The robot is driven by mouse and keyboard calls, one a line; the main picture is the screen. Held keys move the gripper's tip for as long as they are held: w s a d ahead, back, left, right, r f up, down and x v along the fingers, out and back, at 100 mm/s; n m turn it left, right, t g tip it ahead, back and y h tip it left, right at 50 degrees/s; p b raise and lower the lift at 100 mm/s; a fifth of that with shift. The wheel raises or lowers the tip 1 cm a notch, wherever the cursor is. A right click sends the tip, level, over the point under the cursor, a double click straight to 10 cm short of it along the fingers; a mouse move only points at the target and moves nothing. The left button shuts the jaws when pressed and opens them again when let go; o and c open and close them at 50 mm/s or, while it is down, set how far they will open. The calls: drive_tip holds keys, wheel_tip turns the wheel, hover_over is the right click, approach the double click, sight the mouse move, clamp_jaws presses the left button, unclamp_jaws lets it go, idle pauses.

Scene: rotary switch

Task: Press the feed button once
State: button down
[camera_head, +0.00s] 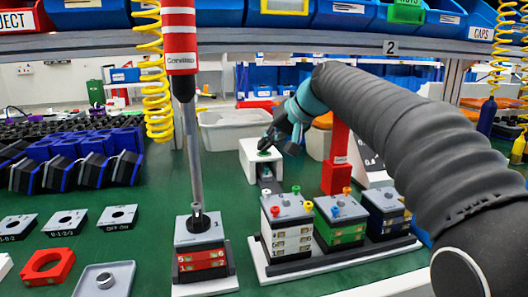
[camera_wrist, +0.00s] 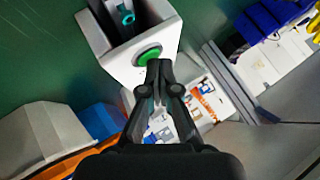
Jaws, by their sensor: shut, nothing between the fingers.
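The feed button is a green round button (camera_wrist: 146,55) on the end of a white box (camera_wrist: 169,32) in the wrist view. In the head view the white box (camera_head: 247,165) stands on the green bench near the middle, with a little of the button (camera_head: 264,153) showing on its top. My gripper (camera_wrist: 159,66) is shut and empty. Its fingertips lie at the button's lower right edge in the wrist view and cover part of that edge. In the head view my gripper (camera_head: 267,146) is just above the box top. I cannot tell whether the tips touch the button.
A dark slot in the box holds a small teal ring part (camera_wrist: 127,17). Stacked switch blocks (camera_head: 290,235) stand in front of the box, and a red post (camera_head: 337,160) to its right. A red and white hanging screwdriver (camera_head: 180,40) is at left. A white bin (camera_head: 235,130) is behind.

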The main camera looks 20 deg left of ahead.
sight(266, 153)
drive_tip(key=shift+r, duration=0.1)
drive_tip(key=shift+r+p, duration=0.75)
drive_tip(key=shift+p, duration=0.1)
drive_tip(key=shift+r+p, duration=2.1)
drive_tip(key=shift+r, duration=0.45)
drive_tip(key=shift+f, duration=0.1)
